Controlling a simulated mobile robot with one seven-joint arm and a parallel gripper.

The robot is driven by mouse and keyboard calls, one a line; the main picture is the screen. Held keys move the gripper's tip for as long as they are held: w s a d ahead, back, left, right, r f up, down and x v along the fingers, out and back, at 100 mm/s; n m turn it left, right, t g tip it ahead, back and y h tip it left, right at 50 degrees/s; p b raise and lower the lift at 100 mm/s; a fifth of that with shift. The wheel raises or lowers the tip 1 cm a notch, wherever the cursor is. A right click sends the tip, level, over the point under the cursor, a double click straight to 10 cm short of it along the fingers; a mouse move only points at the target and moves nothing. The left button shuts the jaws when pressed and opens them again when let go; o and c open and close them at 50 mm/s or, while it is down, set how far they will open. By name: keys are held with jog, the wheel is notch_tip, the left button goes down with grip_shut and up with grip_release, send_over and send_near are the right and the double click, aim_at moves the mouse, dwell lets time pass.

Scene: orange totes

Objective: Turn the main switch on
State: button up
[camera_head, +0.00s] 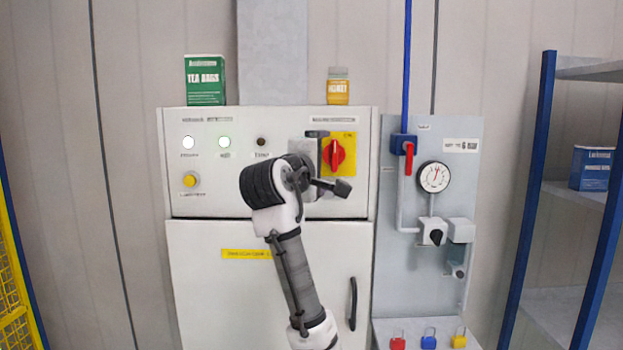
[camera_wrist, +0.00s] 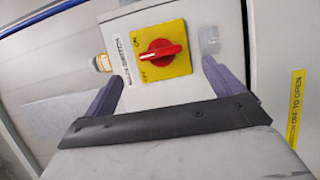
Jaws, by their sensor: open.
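The main switch (camera_head: 335,153) is a red rotary handle on a yellow plate, at the upper right of the white cabinet's front panel. Its handle stands about upright in the head view. In the wrist view the red handle (camera_wrist: 161,53) lies nearly level on the yellow plate (camera_wrist: 179,69), with "ON" and "OFF" lettering at the plate's left side. My gripper (camera_head: 329,161) is in front of the switch and hides the plate's left part in the head view. In the wrist view my gripper (camera_wrist: 163,73) is open, its fingers apart on either side of the handle, holding nothing.
To the right is a grey panel (camera_head: 455,190) with a gauge (camera_head: 434,177) and a red-handled valve (camera_head: 408,155). A blue-framed shelf (camera_head: 540,130) stands further right.

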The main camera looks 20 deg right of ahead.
jog(key=b+v, duration=0.1)
jog(key=v, duration=0.4)
jog(key=shift+s+a, duration=0.15)
jog(key=shift+s, duration=0.15)
